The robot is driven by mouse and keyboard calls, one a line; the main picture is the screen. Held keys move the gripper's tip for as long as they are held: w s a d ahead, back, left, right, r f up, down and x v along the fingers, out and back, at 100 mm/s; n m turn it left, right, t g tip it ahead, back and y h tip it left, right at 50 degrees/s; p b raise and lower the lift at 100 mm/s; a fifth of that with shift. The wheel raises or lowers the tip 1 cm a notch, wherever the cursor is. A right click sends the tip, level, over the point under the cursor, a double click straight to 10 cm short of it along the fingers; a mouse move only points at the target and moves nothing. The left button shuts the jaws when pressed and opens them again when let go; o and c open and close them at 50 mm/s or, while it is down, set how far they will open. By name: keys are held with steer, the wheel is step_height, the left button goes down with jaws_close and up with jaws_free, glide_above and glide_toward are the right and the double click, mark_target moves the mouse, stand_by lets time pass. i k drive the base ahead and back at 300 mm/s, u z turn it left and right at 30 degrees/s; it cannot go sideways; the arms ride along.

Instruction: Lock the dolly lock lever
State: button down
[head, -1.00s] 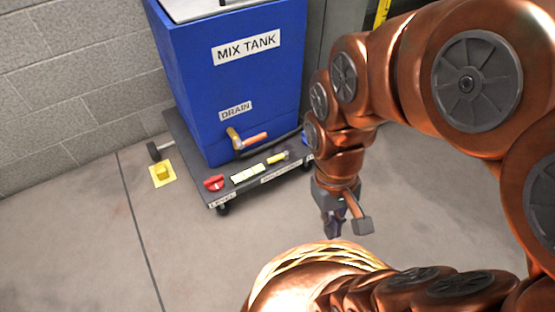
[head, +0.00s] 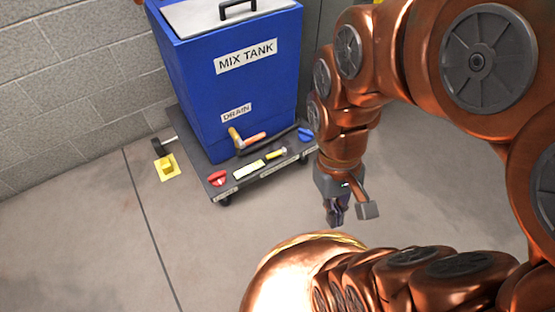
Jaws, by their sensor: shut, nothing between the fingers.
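The dark dolly (head: 192,143) stands under the blue mix tank near the block wall. A dark lever (head: 162,147) sticks out from its left side, just above a yellow floor piece (head: 167,167). On the dolly's front deck are a red knob (head: 217,179), a yellow-ended handle (head: 276,153) and a blue knob (head: 305,135). The small front-edge labels are unreadable, so I cannot tell which one is the lock lever. My gripper (head: 336,217) is shut and empty, pointing down over the floor, right of and nearer than the dolly, apart from it.
The mix tank (head: 210,88) has a drain valve with an orange handle (head: 253,139) and a dark hose low on its front. A block wall (head: 75,75) is behind and left. The floor (head: 90,230) in front of the dolly is clear.

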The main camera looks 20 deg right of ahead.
mark_target(274, 155)
steer(key=z, duration=1.35)
steer(key=k, duration=1.05)
steer(key=u, duration=2)
steer(key=i, duration=0.5)
steer(key=z, duration=0.1)
